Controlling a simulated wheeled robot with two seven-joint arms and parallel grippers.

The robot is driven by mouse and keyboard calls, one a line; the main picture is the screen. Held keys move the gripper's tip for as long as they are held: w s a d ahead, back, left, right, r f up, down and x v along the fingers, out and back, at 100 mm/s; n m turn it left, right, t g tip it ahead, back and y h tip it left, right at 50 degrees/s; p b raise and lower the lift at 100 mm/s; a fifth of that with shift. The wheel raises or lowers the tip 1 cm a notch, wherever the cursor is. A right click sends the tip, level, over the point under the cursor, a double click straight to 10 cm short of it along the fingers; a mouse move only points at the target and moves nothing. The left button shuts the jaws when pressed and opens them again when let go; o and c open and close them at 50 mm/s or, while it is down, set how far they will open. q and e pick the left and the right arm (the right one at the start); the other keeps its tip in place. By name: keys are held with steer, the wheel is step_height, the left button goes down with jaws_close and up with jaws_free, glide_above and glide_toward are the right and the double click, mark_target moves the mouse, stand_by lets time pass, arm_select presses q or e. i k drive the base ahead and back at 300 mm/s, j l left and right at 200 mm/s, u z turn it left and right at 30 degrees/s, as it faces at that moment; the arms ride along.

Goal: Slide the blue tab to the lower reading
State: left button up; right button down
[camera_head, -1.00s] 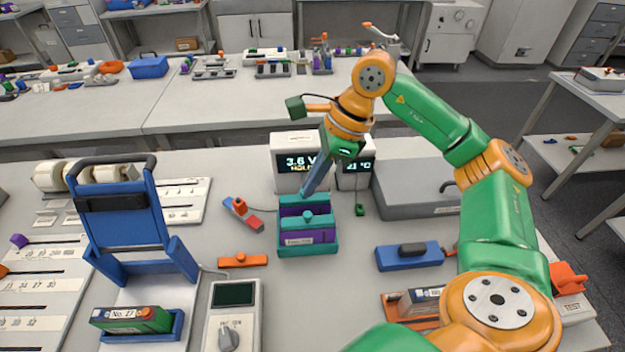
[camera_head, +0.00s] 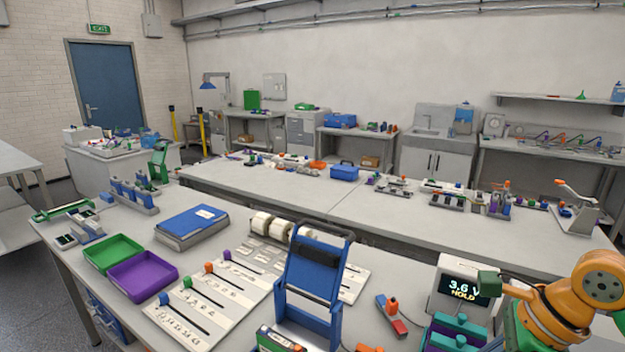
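A slider board (camera_head: 235,300) with several slots and colored tabs lies left of center on the near bench. Its nearest-left tab (camera_head: 163,298) looks blue and sits at the upper end of its slot. Small printed readings run beside that slot down to the board's front edge, too small to read surely. A meter (camera_head: 463,287) at the right shows 3.6 V and HOLD. My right arm's orange and green wrist is at the lower right, beside the meter and far from the board. My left gripper is out of view.
A blue folding stand (camera_head: 313,275) rises just right of the board, with white rolls (camera_head: 275,224) behind it. A green tray (camera_head: 113,253) and a purple tray (camera_head: 142,276) lie to its left. A blue binder (camera_head: 192,222) lies behind. Space above the board is clear.

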mark_target(163, 296)
steer(key=k+j, duration=0.85)
